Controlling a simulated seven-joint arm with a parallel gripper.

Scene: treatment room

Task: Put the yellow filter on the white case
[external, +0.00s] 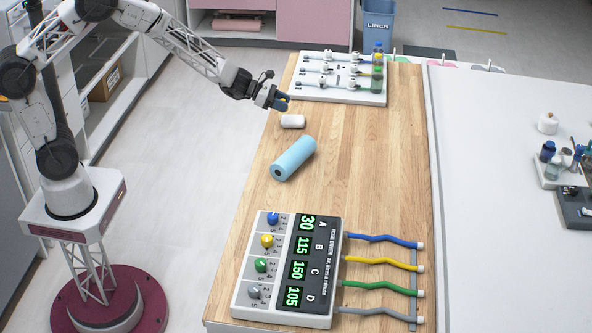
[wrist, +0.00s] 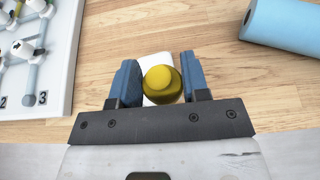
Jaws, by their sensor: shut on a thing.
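The white case (external: 293,121) lies on the wooden table just below my gripper in the external view. In the wrist view the white case (wrist: 155,60) shows behind the filter and is partly hidden by it. The filter appears to be above the case, with a gap between gripper and case in the external view. The filter itself is mostly hidden by the fingers there.
A light blue roll (external: 293,158) lies on the table near the case. A white rack with valves and bottles (external: 310,91) stands at the far end. A box with displays and coloured hoses (external: 290,270) sits at the near end. Table between roll and box is clear.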

